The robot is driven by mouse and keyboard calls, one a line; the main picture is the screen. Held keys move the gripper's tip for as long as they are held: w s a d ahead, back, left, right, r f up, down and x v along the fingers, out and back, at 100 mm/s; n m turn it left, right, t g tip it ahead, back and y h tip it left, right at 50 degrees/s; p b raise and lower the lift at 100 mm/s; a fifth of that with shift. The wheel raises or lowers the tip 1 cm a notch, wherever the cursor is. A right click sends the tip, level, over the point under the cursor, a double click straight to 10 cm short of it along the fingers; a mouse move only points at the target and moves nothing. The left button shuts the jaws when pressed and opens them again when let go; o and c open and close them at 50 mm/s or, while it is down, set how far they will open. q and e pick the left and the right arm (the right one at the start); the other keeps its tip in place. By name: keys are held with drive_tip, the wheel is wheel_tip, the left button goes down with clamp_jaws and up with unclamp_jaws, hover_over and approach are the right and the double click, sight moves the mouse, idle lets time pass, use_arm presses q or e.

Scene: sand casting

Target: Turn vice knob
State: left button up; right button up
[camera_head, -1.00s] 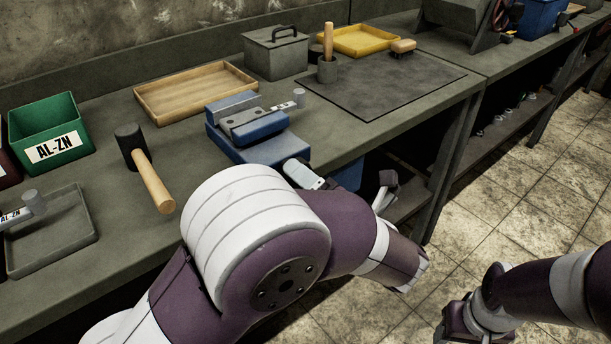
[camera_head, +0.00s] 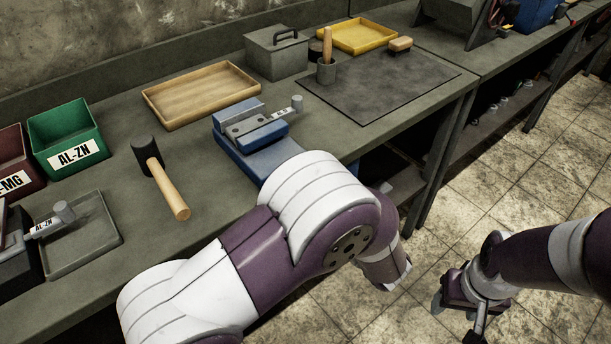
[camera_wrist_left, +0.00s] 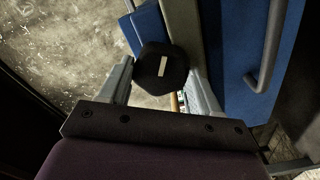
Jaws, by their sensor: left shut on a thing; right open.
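The blue vice (camera_head: 265,158) with grey jaws stands on the workbench in the head view, its front part hidden by my left arm. A grey rod with a round end (camera_head: 297,104) sticks out from its jaws. In the left wrist view, a dark faceted knob (camera_wrist_left: 150,66) with a pale mark on its face sits between the fingers of my left gripper (camera_wrist_left: 162,85), which is shut on it. My left gripper is hidden behind its own arm in the head view. My right gripper (camera_head: 462,303) is open and empty above the floor at the lower right.
A mallet (camera_head: 167,188) lies left of the vice. A wooden tray (camera_head: 200,95), a lidded grey box (camera_head: 277,57) and a dark mat (camera_head: 385,90) lie behind and beside it. Blue panels with a grey handle (camera_wrist_left: 270,45) show close by in the left wrist view.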

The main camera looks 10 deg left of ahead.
use_arm(q)
drive_tip(key=shift+m+p, duration=2.85)
drive_tip(key=shift+m, duration=0.15)
drive_tip(key=o, duration=1.1)
drive_tip(key=shift+c, duration=0.2)
drive_tip(key=v, duration=1.2)
drive_tip(key=shift+s+d, duration=0.25)
drive_tip(key=shift+d, duration=0.05)
